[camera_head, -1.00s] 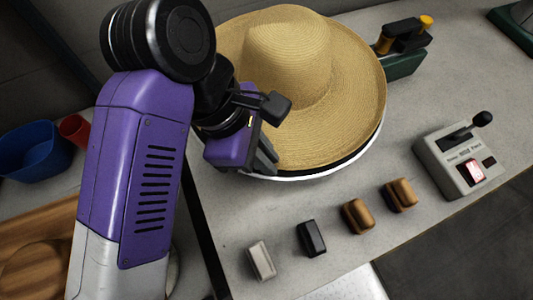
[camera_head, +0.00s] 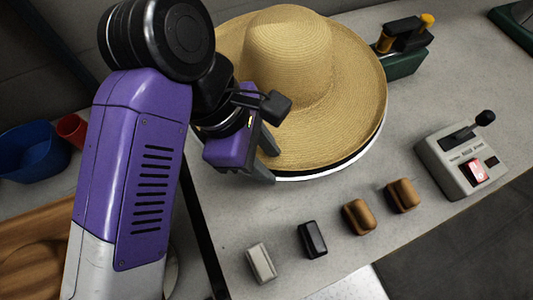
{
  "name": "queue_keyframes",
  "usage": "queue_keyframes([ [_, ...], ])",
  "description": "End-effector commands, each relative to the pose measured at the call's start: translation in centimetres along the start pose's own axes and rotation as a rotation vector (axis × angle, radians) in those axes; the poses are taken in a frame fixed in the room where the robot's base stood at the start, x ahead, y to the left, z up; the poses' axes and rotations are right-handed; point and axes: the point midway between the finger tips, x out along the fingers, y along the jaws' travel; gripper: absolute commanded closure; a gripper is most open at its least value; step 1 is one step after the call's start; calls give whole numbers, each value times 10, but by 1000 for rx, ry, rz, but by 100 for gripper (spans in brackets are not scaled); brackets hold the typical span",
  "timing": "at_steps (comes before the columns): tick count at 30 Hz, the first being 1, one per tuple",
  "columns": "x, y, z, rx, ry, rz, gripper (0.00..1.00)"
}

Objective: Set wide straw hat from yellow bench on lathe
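The wide straw hat (camera_head: 345,75) lies crown up, brim nearly level, on a round black disc with a white rim (camera_head: 310,178), which seems to be the lathe. My gripper (camera_head: 272,166) is at the front left edge of the brim. Its two dark fingers are spread apart, one over the brim and one lower by the disc's rim. I cannot tell whether either finger touches the hat. No yellow bench is recognisable in view.
Along the grey table (camera_head: 230,205) front stand a pale block (camera_head: 261,262), a black block (camera_head: 312,239) and two brown blocks (camera_head: 358,216). A lever control box (camera_head: 462,160) is at right. A green device (camera_head: 405,62) stands behind the hat. A blue bowl (camera_head: 35,150) and red cup (camera_head: 72,130) are at left.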

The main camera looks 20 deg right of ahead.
Motion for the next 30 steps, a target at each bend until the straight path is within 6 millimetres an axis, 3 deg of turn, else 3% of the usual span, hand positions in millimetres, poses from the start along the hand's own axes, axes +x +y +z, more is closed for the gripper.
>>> queue_keyframes([
  [5, -9, 0, -1, -1, 4, 0, 64],
  [18, -71, 0, -1, -1, 2, 0, 64],
  [30, -78, 0, 0, 0, 0, 0, 64],
])
